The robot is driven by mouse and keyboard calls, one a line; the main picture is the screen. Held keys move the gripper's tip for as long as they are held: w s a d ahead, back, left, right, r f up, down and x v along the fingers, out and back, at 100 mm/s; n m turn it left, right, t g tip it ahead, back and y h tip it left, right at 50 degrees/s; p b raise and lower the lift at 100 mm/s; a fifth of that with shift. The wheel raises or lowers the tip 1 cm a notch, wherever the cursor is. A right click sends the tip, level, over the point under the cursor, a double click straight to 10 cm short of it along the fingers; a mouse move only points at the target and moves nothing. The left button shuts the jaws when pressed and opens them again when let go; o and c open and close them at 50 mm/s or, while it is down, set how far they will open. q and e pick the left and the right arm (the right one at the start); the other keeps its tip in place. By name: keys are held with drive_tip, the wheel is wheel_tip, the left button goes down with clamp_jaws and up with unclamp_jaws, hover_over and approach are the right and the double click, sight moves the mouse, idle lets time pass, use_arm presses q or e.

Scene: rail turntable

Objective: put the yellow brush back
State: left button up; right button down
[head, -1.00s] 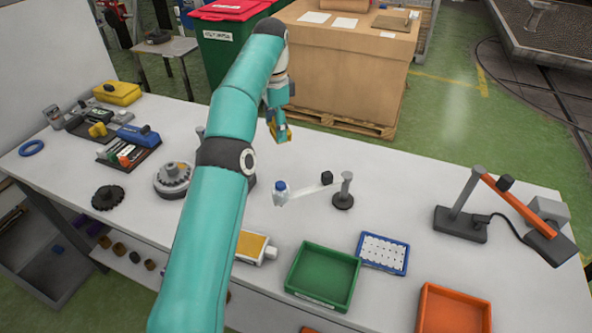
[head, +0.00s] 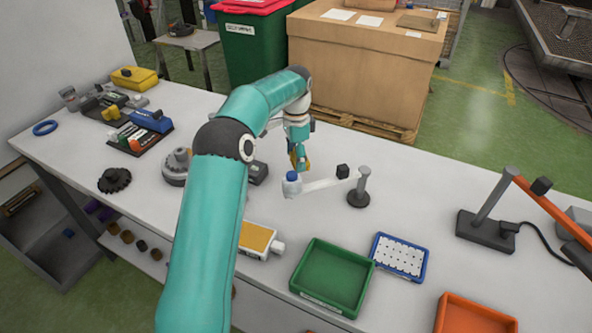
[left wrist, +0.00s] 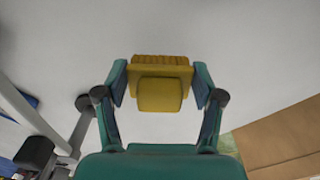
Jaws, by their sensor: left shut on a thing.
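The yellow brush (left wrist: 160,92) is gripped between both fingers of my left gripper (left wrist: 162,82) in the left wrist view. Its ribbed, darker yellow edge faces away from the palm, toward the white bench top. In the head view my left gripper (head: 299,162) is over the middle of the bench, behind the small arm with the blue-capped end, and the brush shows only as a small yellow patch. I cannot tell whether the brush touches the bench. A dark holder with colored pieces (head: 138,138) and another with yellow pieces (head: 97,112) stand at the left. My right gripper is not in view.
The white jointed arm on its post (head: 359,190) stands close by my left gripper. A green tray (head: 330,298), a blue-rimmed tray (head: 399,257) and an orange tray (head: 470,315) lie along the front. A round dark-grey device (head: 176,165) sits left of my arm.

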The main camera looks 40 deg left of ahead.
use_arm(q)
drive_tip(key=shift+f, duration=2.3)
drive_tip(key=shift+f, duration=0.1)
drive_tip(key=o, duration=1)
wheel_tip(320, 180, up, 11)
drive_tip(key=shift+w+r+p, duration=0.1)
drive_tip(key=shift+p, duration=0.35)
drive_tip(key=shift+r, duration=0.55)
